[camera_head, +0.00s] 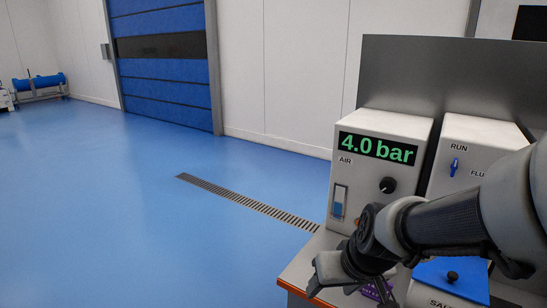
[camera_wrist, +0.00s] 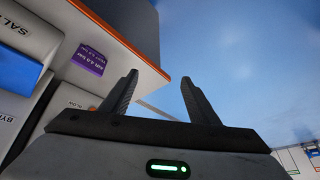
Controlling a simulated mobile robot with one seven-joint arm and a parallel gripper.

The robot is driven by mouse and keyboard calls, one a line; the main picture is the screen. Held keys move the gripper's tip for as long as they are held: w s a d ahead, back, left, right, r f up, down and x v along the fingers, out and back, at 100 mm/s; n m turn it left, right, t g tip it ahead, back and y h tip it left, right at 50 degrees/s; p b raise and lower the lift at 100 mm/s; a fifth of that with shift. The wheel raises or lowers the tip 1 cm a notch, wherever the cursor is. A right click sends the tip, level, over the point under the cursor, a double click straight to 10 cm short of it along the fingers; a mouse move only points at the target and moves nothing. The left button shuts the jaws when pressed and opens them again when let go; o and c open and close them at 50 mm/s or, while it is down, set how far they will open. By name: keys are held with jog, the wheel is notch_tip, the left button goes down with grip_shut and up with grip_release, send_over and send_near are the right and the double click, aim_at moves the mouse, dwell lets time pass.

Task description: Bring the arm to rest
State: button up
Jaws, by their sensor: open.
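My arm reaches in from the right of the head view, bent low in front of a white air box (camera_head: 376,165) whose green display reads 4.0 bar. My gripper (camera_head: 345,285) is near the front left corner of the bench, partly hidden by my wrist. In the wrist view my gripper (camera_wrist: 158,95) has its two dark fingers apart, with nothing between them. The fingers point past the bench edge toward the blue floor.
The bench (camera_head: 298,272) has an orange edge and carries a second white box (camera_head: 470,150) marked RUN and a blue-lidded container (camera_head: 450,276) marked SALT. A purple label (camera_wrist: 88,60) lies on the bench. Open blue floor (camera_head: 130,190) with a drain grate (camera_head: 245,200) stretches left.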

jog(key=s+d+r+m+h, duration=0.1)
jog(key=s+d+r, duration=0.1)
jog(key=s+r, duration=0.9)
notch_tip(320, 180, up, 14)
jog(key=p, duration=1.3)
jog(key=shift+f+t+h, duration=0.25)
jog(key=shift+t+h, duration=0.05)
jog(key=shift+s, duration=0.1)
jog(key=shift+d, duration=0.1)
dwell(0.3)
